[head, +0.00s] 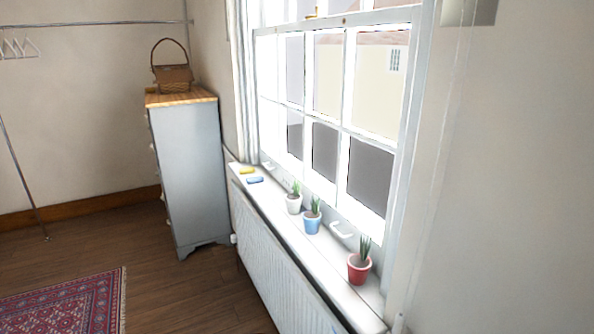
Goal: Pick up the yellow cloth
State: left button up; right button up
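A small flat yellow cloth (247,170) lies at the far end of the white window sill (337,265), in the head view. A small blue cloth-like item (255,180) lies just in front of it, close but apart. Neither of my grippers shows in the head view, so I cannot see whether they are open or hold anything.
White, blue and red plant pots (359,268) stand along the sill nearer to me. A radiator (275,258) is below the sill. A grey chest of drawers (190,170) with a basket (172,78) stands beyond the sill's far end. Wooden floor and a red rug (70,305) lie left.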

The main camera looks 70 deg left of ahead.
aim_at(246, 170)
jog(key=u, duration=3.45)
jog(key=i, duration=0.95)
jog(key=u, duration=0.55)
jog(key=i, duration=1.05)
jog(key=z, duration=1.2)
jog(key=i, duration=0.55)
jog(key=z, duration=0.7)
